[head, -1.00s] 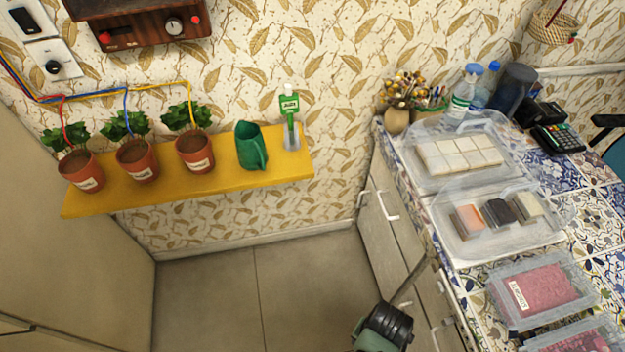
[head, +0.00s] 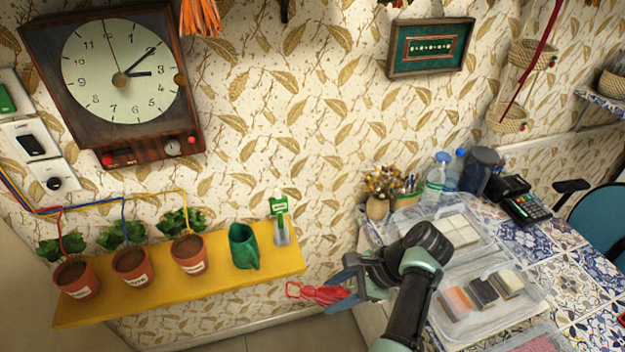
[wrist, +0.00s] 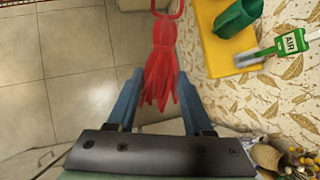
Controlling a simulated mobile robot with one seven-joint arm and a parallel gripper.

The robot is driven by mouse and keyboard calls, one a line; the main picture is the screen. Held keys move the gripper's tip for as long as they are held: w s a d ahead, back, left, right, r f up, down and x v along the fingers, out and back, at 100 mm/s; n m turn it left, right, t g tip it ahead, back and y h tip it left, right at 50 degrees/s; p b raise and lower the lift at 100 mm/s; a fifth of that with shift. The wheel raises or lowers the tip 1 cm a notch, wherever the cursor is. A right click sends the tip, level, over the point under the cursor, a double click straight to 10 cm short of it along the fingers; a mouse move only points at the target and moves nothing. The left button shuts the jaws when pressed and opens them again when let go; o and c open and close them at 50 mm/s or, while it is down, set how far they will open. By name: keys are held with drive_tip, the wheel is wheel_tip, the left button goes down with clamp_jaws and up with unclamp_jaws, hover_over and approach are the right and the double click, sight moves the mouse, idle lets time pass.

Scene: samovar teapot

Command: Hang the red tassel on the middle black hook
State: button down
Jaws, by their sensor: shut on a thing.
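My gripper (head: 347,288) is shut on the red tassel (head: 322,294), to the right of the yellow shelf's right end in the head view. The tassel's loop points left, away from my gripper. In the wrist view the red tassel (wrist: 161,62) lies between the blue fingers (wrist: 157,88), its loop at the top edge and its strands toward my gripper. A black hook (head: 285,10) shows on the wall at the top edge, cut off by the frame. Nothing is seen hanging on the visible part. An orange tassel (head: 200,16) hangs to its left.
The yellow shelf (head: 120,302) holds potted plants, a green watering can (head: 243,246) and a small trowel. A wooden clock (head: 120,78) and a framed picture (head: 430,48) are on the wall. A tiled counter with plastic trays is at right.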

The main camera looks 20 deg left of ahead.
drive_tip(key=w+a+r+m+t+y+p, duration=0.15)
drive_tip(key=r+m+t+p, duration=0.35)
drive_tip(key=r, duration=1.2)
drive_tip(key=w+a+r+m+t+y+p, duration=0.15)
drive_tip(key=a+r+m+t+p, duration=0.35)
drive_tip(key=r, duration=1.1)
drive_tip(key=w+r+m+t+y+p, duration=0.1)
drive_tip(key=w+r+m+t+p, duration=0.15)
drive_tip(key=r+t, duration=0.95)
drive_tip(key=w+a+r+g+b, duration=0.3)
drive_tip(key=w+a+g+b, duration=0.1)
drive_tip(key=w, duration=0.4)
drive_tip(key=shift+a+g, duration=0.5)
drive_tip(key=shift+a, duration=0.15)
drive_tip(key=shift+c, duration=1.1)
unclamp_jaws()
drive_tip(key=shift+s+f, duration=0.1)
